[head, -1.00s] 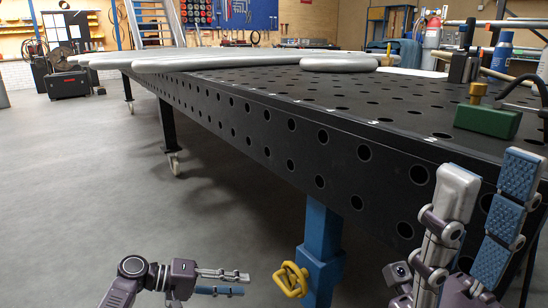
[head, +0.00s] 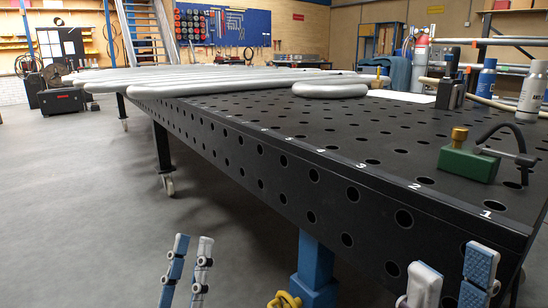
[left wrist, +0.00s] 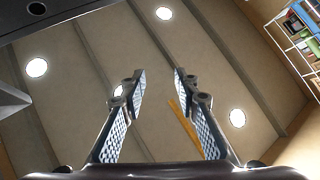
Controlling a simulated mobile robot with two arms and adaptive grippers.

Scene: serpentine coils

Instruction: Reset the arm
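My left gripper (head: 193,240) points up at the lower middle-left of the head view, in front of the table and over the floor. Its two fingers are apart with nothing between them. In the left wrist view my left gripper (left wrist: 160,75) also shows open and empty, with the ceiling behind it. My right gripper (head: 452,262) points up at the lower right, in front of the table's near corner. Its fingers are apart and empty; its lower part is cut off by the frame.
The black perforated table (head: 330,150) runs from near right to far left. Silver coils (head: 230,85) and a silver ring (head: 330,90) lie on it. A green block with a clamp (head: 468,164) and bottles (head: 487,78) stand at right. Grey floor (head: 70,200) is free at left.

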